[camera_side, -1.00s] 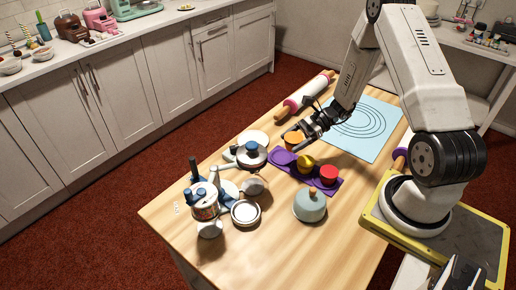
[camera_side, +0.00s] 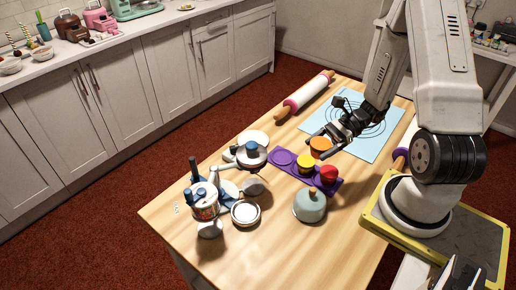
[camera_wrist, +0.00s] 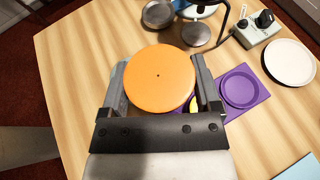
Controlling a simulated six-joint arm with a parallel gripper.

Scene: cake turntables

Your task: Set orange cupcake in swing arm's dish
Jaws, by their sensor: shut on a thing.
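My gripper (camera_side: 319,149) is shut on the orange cupcake (camera_side: 320,143) and holds it above the far side of the purple tray (camera_side: 292,168). In the wrist view the cupcake's round orange top (camera_wrist: 160,80) fills the space between the two fingers. A small metal dish (camera_side: 253,187) and a round silver-rimmed dish (camera_side: 245,213) are by the turntable group, left of the tray. In the wrist view, two grey dishes show beyond the cupcake, one (camera_wrist: 195,34) beside a dark curved arm (camera_wrist: 223,22). I cannot tell which is the swing arm's dish.
The tray holds a yellow cup (camera_side: 305,163) and a red cup (camera_side: 328,174); its left well is empty. A rolling pin (camera_side: 305,94) and blue mat (camera_side: 380,140) lie behind.

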